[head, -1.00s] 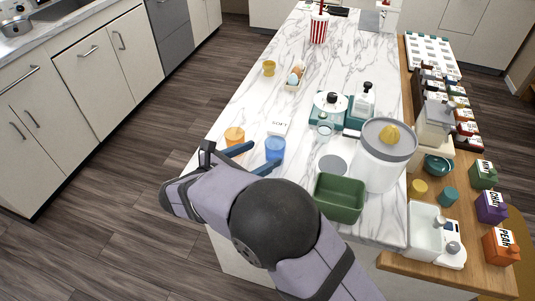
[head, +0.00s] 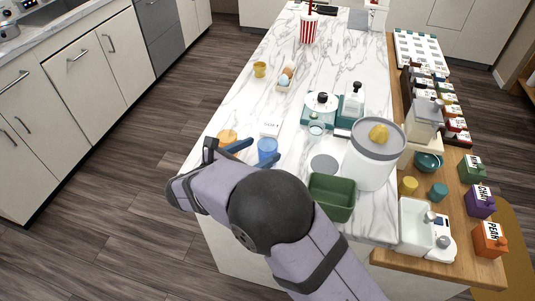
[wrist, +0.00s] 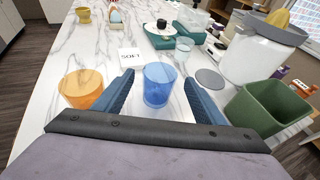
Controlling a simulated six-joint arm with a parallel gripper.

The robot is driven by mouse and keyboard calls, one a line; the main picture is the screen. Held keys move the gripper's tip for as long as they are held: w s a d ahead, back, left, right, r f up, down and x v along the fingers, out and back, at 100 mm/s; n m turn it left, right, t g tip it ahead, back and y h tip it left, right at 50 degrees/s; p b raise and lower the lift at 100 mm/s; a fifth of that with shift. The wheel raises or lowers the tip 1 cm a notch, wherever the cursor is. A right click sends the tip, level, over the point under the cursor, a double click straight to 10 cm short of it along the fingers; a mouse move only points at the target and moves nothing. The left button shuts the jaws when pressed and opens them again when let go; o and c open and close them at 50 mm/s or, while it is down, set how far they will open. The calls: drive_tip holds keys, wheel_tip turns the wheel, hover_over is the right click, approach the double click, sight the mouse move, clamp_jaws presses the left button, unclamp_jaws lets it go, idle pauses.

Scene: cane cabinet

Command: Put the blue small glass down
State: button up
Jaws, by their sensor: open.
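The blue small glass (head: 267,149) stands upright on the white marble counter, near its front left edge. It also shows in the wrist view (wrist: 159,84), between the two blue fingers of my gripper (wrist: 160,92). In the wrist view the fingers are spread, with a visible gap on each side of the glass. My gripper (head: 252,153) is open around the glass in the head view. An orange glass (head: 228,138) stands just left of my gripper, outside the left finger.
A white "SOFT" card (head: 270,129) lies behind the glass. A green bin (head: 332,197), a grey disc (head: 324,163) and a large white canister (head: 370,160) are to the right. Bare marble (head: 245,105) lies farther back on the left.

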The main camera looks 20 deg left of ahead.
drive_tip(key=shift+p+x, duration=0.7)
drive_tip(key=shift+x, duration=1.55)
drive_tip(key=shift+c, duration=0.6)
drive_tip(key=c, duration=1.2)
drive_tip(key=shift+r, duration=0.1)
wheel_tip(320, 180, up, 10)
drive_tip(key=b, duration=0.2)
wheel_tip(320, 180, up, 4)
drive_tip(key=p, duration=0.5)
hover_over(273, 143)
drive_tip(key=s+a, duration=0.1)
drive_tip(key=s, duration=0.1)
drive_tip(key=shift+s+r, duration=0.1)
